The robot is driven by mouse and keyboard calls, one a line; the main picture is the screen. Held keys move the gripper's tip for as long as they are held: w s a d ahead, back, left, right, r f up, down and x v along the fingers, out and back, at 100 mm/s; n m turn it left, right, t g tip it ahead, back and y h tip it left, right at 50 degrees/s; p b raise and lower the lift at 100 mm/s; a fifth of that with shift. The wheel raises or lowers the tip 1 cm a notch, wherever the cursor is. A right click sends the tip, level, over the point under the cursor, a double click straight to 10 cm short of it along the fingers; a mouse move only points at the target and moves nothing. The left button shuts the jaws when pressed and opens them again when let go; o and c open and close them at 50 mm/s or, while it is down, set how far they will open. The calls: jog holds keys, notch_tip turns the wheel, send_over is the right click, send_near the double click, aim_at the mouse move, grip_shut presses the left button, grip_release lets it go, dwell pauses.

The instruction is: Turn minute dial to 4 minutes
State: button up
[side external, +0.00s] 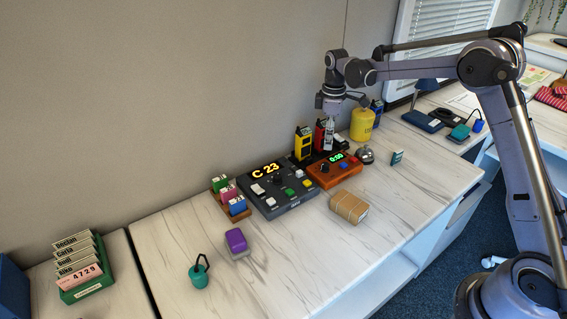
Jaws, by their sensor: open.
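An orange-brown timer box (322,180) sits on the marble-topped counter at the centre right of the side external view. Its lit display (336,158) appears to read 0:00. A small round dark-and-red knob (324,168), possibly the minute dial, is on its top beside colored buttons. The dial's markings are too small to read. My gripper (340,106) is open and hangs above and behind the timer, over a row of upright handheld units, apart from the knob. Whether its fingertips touch the unit below is not clear.
A dark grey console (285,202) showing C 23 stands left of the timer. Yellow (303,143) and red (320,134) units stand behind it. A silver bell (365,155), yellow canister (361,124) and cardboard box (349,208) are nearby.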

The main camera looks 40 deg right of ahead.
aim_at(326, 164)
notch_tip(326, 164, down, 10)
jog(key=shift+r, duration=0.1)
dwell(0.4)
grip_shut()
